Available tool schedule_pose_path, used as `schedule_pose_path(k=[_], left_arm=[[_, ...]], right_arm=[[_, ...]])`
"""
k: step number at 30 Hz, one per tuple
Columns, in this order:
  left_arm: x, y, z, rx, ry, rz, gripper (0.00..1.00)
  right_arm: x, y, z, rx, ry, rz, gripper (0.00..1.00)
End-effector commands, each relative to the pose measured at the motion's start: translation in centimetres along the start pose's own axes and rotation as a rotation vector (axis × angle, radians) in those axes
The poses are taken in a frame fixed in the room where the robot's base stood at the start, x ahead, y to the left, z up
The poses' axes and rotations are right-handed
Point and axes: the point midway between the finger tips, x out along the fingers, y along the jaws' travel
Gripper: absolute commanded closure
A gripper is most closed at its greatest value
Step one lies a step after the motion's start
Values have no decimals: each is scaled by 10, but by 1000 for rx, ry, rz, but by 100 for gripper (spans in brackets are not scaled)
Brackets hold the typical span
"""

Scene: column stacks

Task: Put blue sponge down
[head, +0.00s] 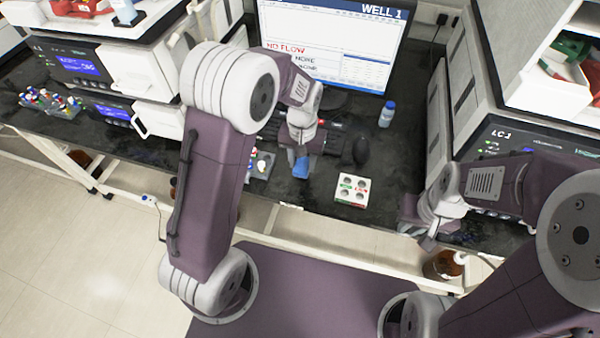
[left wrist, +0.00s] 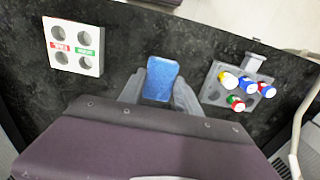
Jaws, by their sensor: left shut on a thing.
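The blue sponge (head: 301,167) is a small blue block over the dark bench, in front of the keyboard. My left gripper (head: 300,155) is shut on it from above. In the left wrist view, the sponge (left wrist: 161,79) sits between the two grey fingers of my left gripper (left wrist: 158,92). I cannot tell whether its underside touches the bench. My right gripper (head: 428,242) is low at the right, by the bench's front edge; its fingers are too small to read.
A white block with round holes and red and green labels (head: 352,191) lies right of the sponge. A grey rack with colored-cap vials (left wrist: 236,90) is on the other side. A blue-capped bottle (head: 387,114), black mouse (head: 361,150) and monitor (head: 330,45) stand behind.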

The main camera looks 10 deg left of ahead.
Motion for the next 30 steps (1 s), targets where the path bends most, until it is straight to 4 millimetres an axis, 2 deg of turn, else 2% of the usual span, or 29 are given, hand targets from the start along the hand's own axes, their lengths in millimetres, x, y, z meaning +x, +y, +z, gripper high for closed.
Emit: schedule_pose_path(k=[5,12,24,25,27,30], left_arm=[[5,-6,4,1,0,0,98],[42,-5,4,1,-3,0,98],[48,-5,4,1,-1,0,98],[47,-5,4,1,0,0,52],[47,-5,4,1,0,0,38],[47,-5,4,1,0,0,38]], right_arm=[[1,0,0,0,0,0,84],[9,0,1,0,0,0,84],[10,0,1,0,0,0,84],[9,0,1,0,0,0,84],[9,0,1,0,0,0,84],[9,0,1,0,0,0,84]])
